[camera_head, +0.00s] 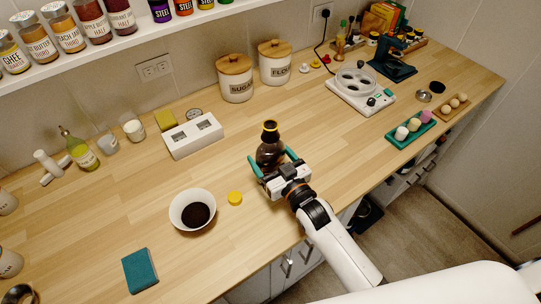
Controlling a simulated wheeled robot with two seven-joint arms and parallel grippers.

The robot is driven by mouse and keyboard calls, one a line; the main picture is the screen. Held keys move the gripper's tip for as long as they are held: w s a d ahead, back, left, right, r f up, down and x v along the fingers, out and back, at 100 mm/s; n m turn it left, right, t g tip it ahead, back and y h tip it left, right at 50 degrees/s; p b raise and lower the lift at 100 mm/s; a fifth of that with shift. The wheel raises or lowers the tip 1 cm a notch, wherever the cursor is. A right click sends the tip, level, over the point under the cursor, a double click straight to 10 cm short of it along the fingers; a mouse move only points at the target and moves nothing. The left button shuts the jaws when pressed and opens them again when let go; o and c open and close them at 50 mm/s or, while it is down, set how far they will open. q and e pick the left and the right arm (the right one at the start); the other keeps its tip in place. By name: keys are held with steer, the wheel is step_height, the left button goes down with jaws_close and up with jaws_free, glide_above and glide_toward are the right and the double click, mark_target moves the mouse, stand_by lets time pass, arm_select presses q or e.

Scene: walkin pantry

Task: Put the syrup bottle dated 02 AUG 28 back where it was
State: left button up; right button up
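A brown bottle (270,153) with a dark cap and a yellow neck band stands upright near the middle of the counter. No date is readable on it, and its lower part is hidden by my gripper. My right gripper (270,157) reaches in from the front right, with one teal finger on each side of the bottle. Whether the fingers press on it or stand slightly apart is not clear. My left gripper is not in view.
A white bowl (192,210) with dark contents and a yellow lid (235,198) lie left of the bottle. A white box (192,136), canisters (234,78) and a scale-like appliance (360,92) stand behind. A teal sponge (140,270) lies front left.

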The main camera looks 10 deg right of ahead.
steer(key=o, duration=1.6)
steer(key=shift+f, duration=0.1)
steer(key=shift+r, duration=0.25)
steer(key=b+v, duration=0.2)
steer(key=v, duration=0.9)
steer(key=shift+s+f, duration=0.15)
steer(key=shift+s+d+b, duration=0.2)
steer(key=shift+s+b, duration=0.1)
steer(key=shift+s, duration=0.1)
